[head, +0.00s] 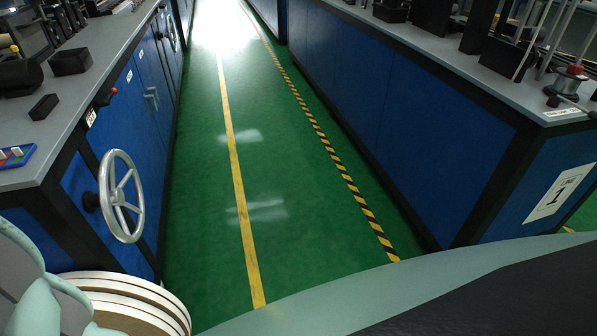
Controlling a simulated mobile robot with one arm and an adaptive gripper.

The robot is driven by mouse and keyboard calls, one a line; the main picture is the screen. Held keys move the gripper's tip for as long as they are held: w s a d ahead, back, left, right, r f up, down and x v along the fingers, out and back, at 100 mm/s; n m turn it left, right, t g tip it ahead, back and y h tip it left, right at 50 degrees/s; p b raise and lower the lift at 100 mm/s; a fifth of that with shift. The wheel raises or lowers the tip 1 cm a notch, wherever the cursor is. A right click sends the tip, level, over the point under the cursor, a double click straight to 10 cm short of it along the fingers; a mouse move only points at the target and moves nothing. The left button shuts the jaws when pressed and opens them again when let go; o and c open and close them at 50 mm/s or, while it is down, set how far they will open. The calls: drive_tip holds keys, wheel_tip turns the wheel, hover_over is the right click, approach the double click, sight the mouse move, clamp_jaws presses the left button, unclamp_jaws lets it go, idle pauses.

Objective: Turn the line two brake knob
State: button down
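I cannot make out a knob marked as the line two brake. On the left blue cabinet, a small red-tipped lever (106,97) sticks out near the top edge, and a silver spoked handwheel (121,196) is mounted lower on the same side. A small black knob with a red part (568,86) sits on top of the right cabinet, near its corner. The sign (560,193) on that cabinet's end reads "LINE 1". My gripper is not in view.
A green floor aisle (205,215) with a yellow line (237,176) runs clear between the left cabinet (147,128) and the right cabinet (400,121). A stack of pale discs (135,300) is at the lower left, close to the left cabinet.

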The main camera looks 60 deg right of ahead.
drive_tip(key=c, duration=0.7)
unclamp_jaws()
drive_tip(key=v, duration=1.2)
